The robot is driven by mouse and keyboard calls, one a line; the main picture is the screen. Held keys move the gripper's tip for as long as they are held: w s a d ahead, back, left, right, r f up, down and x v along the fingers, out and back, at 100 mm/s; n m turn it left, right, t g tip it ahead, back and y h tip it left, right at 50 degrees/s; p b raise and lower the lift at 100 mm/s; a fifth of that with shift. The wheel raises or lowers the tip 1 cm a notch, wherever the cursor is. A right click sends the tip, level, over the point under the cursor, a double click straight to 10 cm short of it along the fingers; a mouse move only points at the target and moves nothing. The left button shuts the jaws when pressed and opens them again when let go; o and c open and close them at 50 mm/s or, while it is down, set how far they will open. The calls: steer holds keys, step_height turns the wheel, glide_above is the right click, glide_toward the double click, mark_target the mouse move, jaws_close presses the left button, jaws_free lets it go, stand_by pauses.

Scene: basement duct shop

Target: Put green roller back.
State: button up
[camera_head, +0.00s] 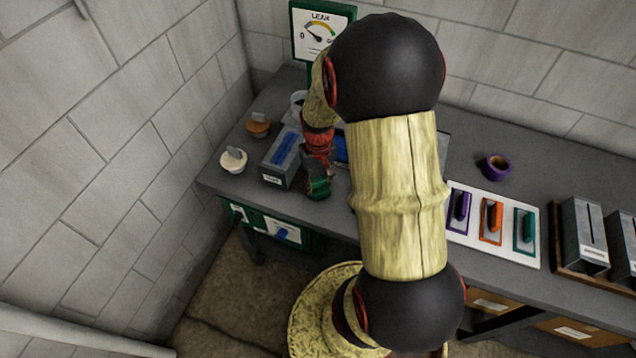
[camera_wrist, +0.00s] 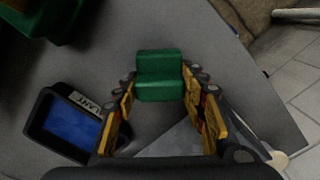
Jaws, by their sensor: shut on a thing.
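The green roller (camera_wrist: 160,75) sits between my gripper's fingers (camera_wrist: 165,105) in the wrist view, looking like a stepped green block. My gripper is shut on it. In the head view my gripper (camera_head: 317,165) is over the left part of the grey table, and a green part (camera_head: 319,188) shows at its lower end, near the table's front edge. I cannot tell whether the roller touches the table. A grey box (camera_head: 279,172) with a blue thing (camera_head: 286,146) in it stands just left of my gripper.
White (camera_head: 233,161) and orange (camera_head: 258,125) round items are at the left. A green gauge (camera_head: 320,32) stands behind. A blue-screen device (camera_wrist: 64,122) lies near my gripper. A purple ring (camera_head: 495,167) and white tool board (camera_head: 490,238) are right. My arm hides the table's middle.

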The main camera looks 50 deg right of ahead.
mark_target(317, 179)
steer(key=shift+f, duration=0.15)
steer(key=o, duration=1.6)
steer(key=shift+c, duration=0.2)
step_height(317, 179, up, 12)
steer(key=r+p, duration=0.1)
steer(key=p, duration=0.2)
steer(key=a+r+n+t, duration=0.2)
steer(key=a+r, duration=0.9)
steer(key=a, duration=0.1)
steer(key=s+a+r+n+t, duration=0.2)
steer(key=s+a+r+t, duration=0.1)
steer(key=s+a+r, duration=0.4)
steer(key=a, duration=0.3)
steer(key=shift+s+a+r+n+t, duration=0.25)
steer(key=shift+s+a+n+t, duration=0.05)
steer(key=shift+a, duration=0.1)
